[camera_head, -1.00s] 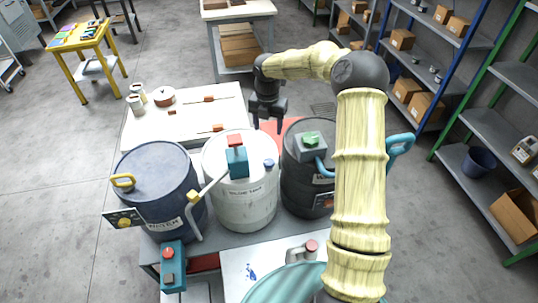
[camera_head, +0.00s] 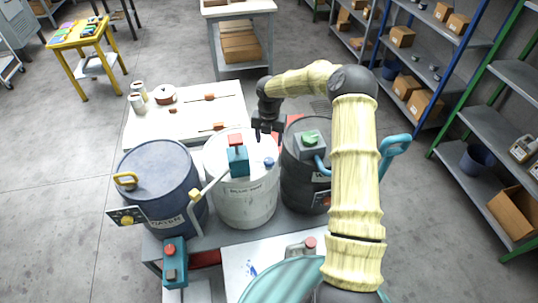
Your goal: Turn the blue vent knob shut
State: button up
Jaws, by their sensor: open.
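The small blue vent knob (camera_head: 268,162) stands on top of the white drum (camera_head: 247,203), near the right side of its lid. My gripper (camera_head: 266,138) is open, with its dark fingers pointing down just behind and above the knob in the picture. A gap shows between the fingertips and the knob, and nothing is seen between the fingers. The exact height of the fingers over the lid is hard to tell.
On the same lid stands a teal box with a red top (camera_head: 237,157). A blue drum (camera_head: 160,190) with a yellow handle is at left. A dark drum (camera_head: 299,185) with a grey-green box is at right, partly behind my arm. A white table (camera_head: 190,125) lies behind.

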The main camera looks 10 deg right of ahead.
aim_at(269, 158)
notch_tip(269, 158, down, 10)
jog(key=p, duration=0.3)
jog(key=shift+f, duration=0.15)
jog(key=shift+w, duration=0.1)
jog(key=shift+d, duration=0.1)
jog(key=shift+c, duration=0.2)
